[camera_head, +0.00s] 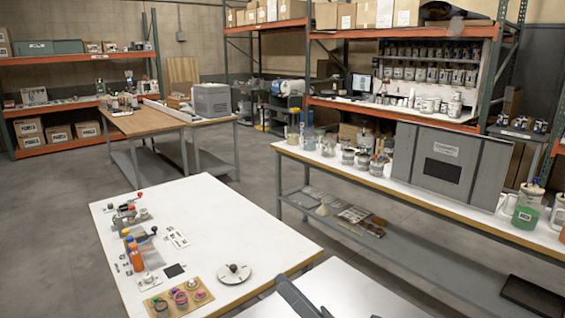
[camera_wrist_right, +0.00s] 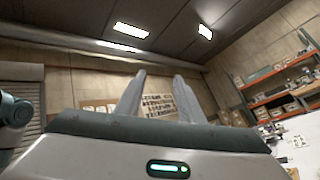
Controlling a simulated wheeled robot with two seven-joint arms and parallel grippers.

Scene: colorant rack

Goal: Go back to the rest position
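My right gripper (camera_wrist_right: 160,78) shows in the right wrist view. Its two grey fingers point up and stand apart, with nothing seen between them. The back wall shows through the gap. In the head view, a white and dark grey part at the bottom edge looks like part of my right arm or gripper; its fingertips cannot be made out there. My left gripper is not in view.
A white-topped table (camera_head: 215,220) with small tools, an orange bottle (camera_head: 136,257) and a round disc (camera_head: 234,273) stands close in front. A long bench (camera_head: 400,188) with a grey box (camera_head: 436,162) runs along the right. Bare floor (camera_head: 240,170) lies between them.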

